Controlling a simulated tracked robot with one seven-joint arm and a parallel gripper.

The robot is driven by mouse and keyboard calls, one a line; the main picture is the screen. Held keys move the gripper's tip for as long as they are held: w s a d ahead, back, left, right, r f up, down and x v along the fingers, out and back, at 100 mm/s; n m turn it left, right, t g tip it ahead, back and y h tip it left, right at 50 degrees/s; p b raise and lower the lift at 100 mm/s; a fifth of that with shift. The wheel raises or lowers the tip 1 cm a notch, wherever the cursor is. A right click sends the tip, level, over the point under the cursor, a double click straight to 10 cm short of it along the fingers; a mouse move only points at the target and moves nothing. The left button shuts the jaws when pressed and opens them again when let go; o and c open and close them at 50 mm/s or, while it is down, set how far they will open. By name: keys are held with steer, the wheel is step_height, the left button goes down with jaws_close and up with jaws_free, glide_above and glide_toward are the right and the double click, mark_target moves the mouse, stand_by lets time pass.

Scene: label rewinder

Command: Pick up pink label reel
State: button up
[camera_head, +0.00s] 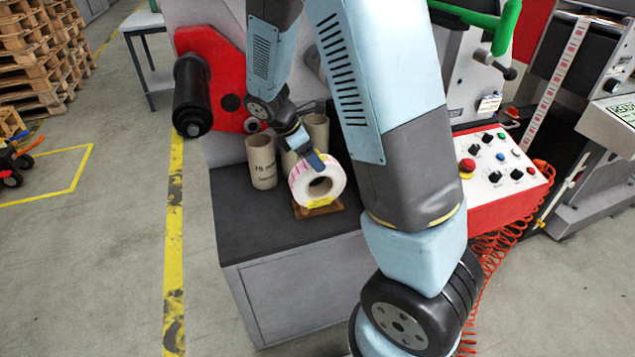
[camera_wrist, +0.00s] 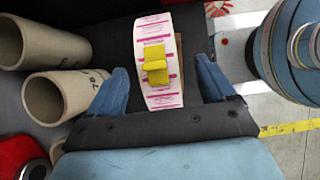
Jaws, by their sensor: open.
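The pink label reel (camera_head: 301,182) is a white ring with pink print and a wide core hole. In the head view it stands on edge on a small wooden block (camera_head: 330,208) on the dark cabinet top. In the wrist view the reel (camera_wrist: 160,87) lies between the two blue fingers of my gripper (camera_wrist: 160,82), with a yellow tab on its rim. The fingers are open, with a gap on both sides of the reel. In the head view my gripper (camera_head: 308,155) is at the reel's upper edge, and my arm hides part of the scene behind it.
Cardboard cores (camera_head: 261,162) stand just left of and behind the reel; they also show in the wrist view (camera_wrist: 62,95). A black roller (camera_head: 191,95) on a red plate is at the left. A control panel (camera_head: 500,160) is at the right. The cabinet's front left top (camera_head: 245,225) is clear.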

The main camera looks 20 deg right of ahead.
steer(key=shift+x, duration=1.9)
steer(key=shift+w, duration=0.2)
steer(key=shift+a, duration=0.1)
jaws_close()
